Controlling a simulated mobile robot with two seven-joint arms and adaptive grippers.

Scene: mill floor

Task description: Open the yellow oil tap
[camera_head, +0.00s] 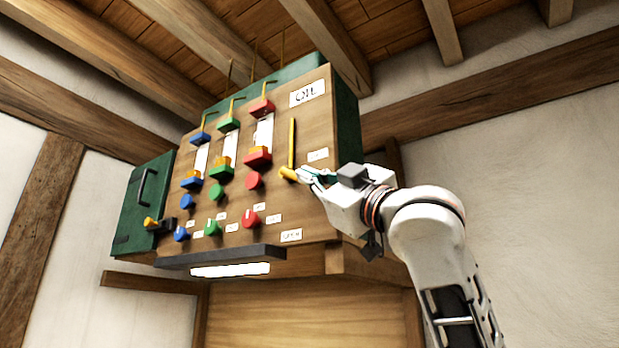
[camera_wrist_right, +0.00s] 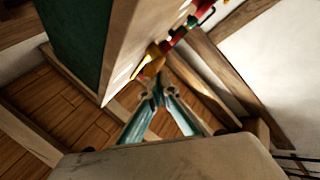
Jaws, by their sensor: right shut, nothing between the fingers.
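The yellow oil tap (camera_head: 292,142) is on the right part of the wooden panel, below the OIL sign. Its thin lever stands upright above a rounded yellow hub (camera_head: 287,174). My right gripper (camera_head: 305,174) is shut and empty, with its fingertips right beside the hub on its right. In the right wrist view the teal fingers (camera_wrist_right: 152,94) come together just short of the yellow tap (camera_wrist_right: 150,66). I cannot tell whether they touch it. My left gripper is not in view.
The panel (camera_head: 275,215) carries blue, green and red levers (camera_head: 257,158) and knobs to the left of the tap. A dark ledge (camera_head: 225,256) juts out below. A green box (camera_head: 143,203) with a handle adjoins at left. Bare wall (camera_head: 540,170) lies to the right.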

